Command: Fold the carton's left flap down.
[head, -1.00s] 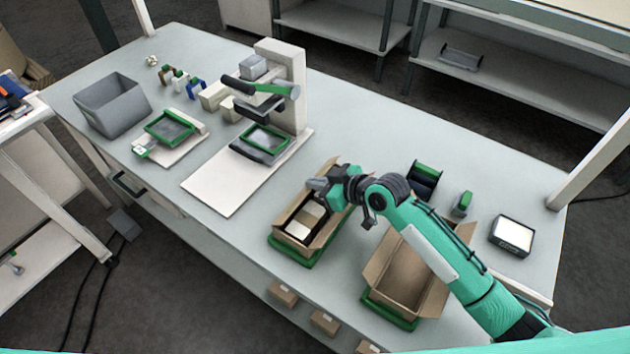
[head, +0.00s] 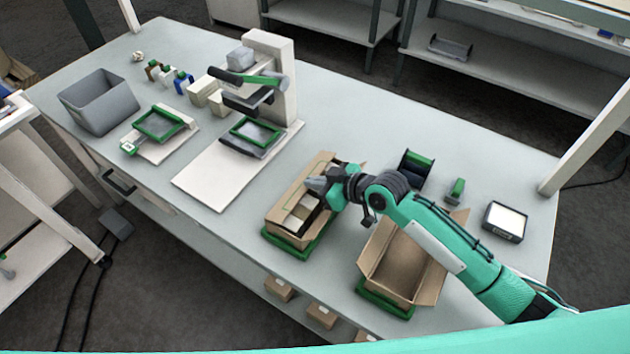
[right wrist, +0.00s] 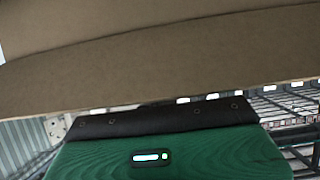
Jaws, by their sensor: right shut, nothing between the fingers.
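A brown carton (head: 284,225) sits on a green base (head: 291,247) near the middle of the table. Its left long flap (head: 296,186) appears folded inward over part of the opening, though I cannot tell whether it lies flat. Dark gaps and pale contents (head: 297,215) still show beside it. My right gripper (head: 313,184) is shut and empty, over the carton's opening, at or close to the left flap; contact is unclear. In the right wrist view a broad cardboard panel (right wrist: 160,65) crosses in front of my green gripper body, and the fingertips are hidden. My left gripper is out of view.
A second, open carton (head: 400,265) stands to the right on a green base, under my right arm. A press stand (head: 270,85) with a white board is behind left. A black-and-green holder (head: 417,168) and a small display box (head: 505,222) are at right.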

